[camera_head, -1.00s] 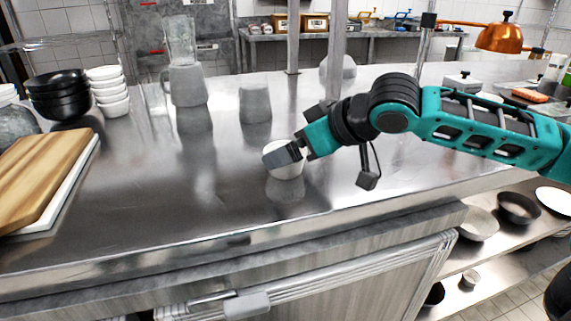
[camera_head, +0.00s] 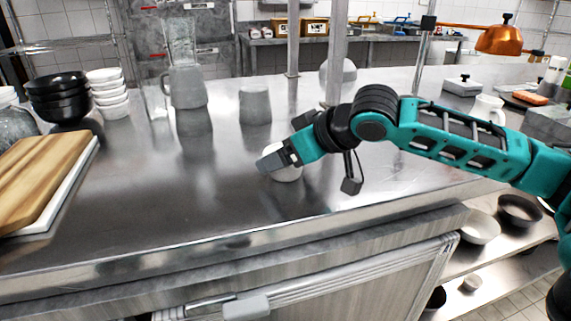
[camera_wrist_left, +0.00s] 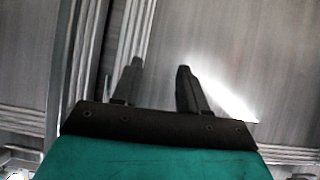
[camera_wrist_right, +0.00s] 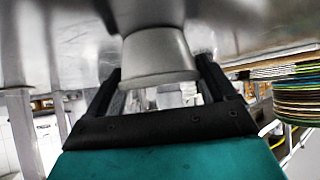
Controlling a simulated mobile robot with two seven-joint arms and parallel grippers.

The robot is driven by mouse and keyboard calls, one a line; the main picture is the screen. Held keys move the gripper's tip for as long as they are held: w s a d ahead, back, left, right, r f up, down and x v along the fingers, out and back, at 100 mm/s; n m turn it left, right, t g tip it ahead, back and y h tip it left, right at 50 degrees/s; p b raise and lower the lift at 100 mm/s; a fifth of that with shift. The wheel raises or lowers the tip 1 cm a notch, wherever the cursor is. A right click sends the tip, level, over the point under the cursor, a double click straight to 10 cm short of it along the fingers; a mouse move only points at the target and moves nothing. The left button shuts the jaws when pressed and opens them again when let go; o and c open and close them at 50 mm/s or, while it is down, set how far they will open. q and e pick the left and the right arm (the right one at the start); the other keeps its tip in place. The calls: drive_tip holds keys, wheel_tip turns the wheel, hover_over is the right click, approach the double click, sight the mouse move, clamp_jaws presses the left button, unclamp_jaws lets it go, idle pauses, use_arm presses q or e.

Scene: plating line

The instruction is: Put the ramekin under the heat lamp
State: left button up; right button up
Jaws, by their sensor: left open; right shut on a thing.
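The white ramekin (camera_head: 287,173) is at the middle of the steel counter in the head view. My right gripper (camera_head: 276,160) is shut on it; its fingers cover part of the ramekin's near-left side. In the right wrist view the ramekin (camera_wrist_right: 158,58) sits between the two fingers (camera_wrist_right: 160,85). I cannot tell whether it touches the counter. The copper heat lamp (camera_head: 498,40) hangs at the upper right of the head view, far from the ramekin. My left gripper (camera_wrist_left: 158,82) is open and empty in the left wrist view; it is not in the head view.
Black bowls (camera_head: 58,98) and white bowls (camera_head: 108,95) are stacked at the left. A wooden board (camera_head: 40,180) lies near them. A post (camera_head: 335,60) rises behind my right arm. A white mug (camera_head: 487,108) stands at the right.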

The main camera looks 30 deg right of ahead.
drive_tip(key=shift+c, duration=1.4)
use_arm(q)
drive_tip(key=shift+a, duration=0.1)
use_arm(e)
drive_tip(key=shift+r, duration=0.2)
use_arm(q)
drive_tip(key=r+p, duration=0.1)
drive_tip(key=p, duration=0.1)
drive_tip(key=a+r+p, duration=0.1)
drive_tip(key=r+p, duration=0.1)
drive_tip(key=p, duration=0.1)
drive_tip(key=r+p, duration=0.2)
drive_tip(key=shift+s+a+r, duration=0.1)
drive_tip(key=shift+s+a, duration=0.1)
drive_tip(key=shift+s, duration=0.15)
use_arm(e)
wheel_tip(320, 180, up, 20)
drive_tip(key=shift+f, duration=0.25)
drive_tip(key=shift+r, duration=0.1)
